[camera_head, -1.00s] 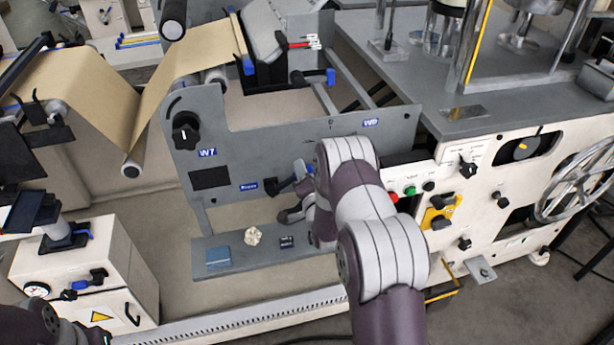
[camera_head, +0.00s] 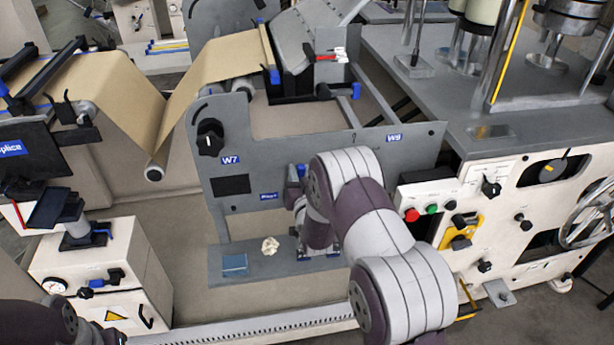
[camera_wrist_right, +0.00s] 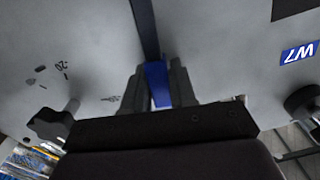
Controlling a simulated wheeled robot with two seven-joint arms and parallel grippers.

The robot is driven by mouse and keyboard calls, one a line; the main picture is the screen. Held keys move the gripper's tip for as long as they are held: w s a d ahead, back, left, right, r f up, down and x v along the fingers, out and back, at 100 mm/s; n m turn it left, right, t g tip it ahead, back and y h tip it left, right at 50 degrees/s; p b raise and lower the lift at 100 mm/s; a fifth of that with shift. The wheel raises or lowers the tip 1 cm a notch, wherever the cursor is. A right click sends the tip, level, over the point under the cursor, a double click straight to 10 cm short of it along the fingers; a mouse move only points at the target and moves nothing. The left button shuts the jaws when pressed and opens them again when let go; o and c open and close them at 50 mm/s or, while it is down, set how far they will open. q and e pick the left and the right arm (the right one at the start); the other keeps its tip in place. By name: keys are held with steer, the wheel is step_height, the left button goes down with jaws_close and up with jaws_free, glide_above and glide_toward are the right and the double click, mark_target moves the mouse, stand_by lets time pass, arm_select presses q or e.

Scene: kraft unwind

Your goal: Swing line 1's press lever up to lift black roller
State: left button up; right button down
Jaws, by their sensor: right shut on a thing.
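My right gripper (camera_head: 297,183) is in front of the grey side panel (camera_head: 350,150) marked W7 and W9. In the right wrist view its dark fingers (camera_wrist_right: 158,88) stand on both sides of a blue lever grip (camera_wrist_right: 158,84), shut on it. The lever's dark bar (camera_wrist_right: 146,25) runs from the grip toward the top of that view. In the head view a little blue (camera_head: 301,170) shows at the gripper; my arm hides most of the lever. I cannot make out the black roller for certain. My left gripper is out of view; part of its arm shows at bottom left.
A black knob (camera_head: 210,137) sticks out at the panel's left. A control box (camera_head: 428,197) with red and green buttons is right of my arm. Brown web (camera_head: 110,85) hangs at left.

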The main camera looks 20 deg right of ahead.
steer(key=shift+w+a+n, duration=0.1)
steer(key=shift+a+n, duration=0.4)
steer(key=shift+n, duration=0.1)
steer(key=c, duration=1)
jaws_free()
steer(key=shift+a, duration=0.1)
steer(key=v, duration=1.2)
steer(key=shift+s, duration=0.35)
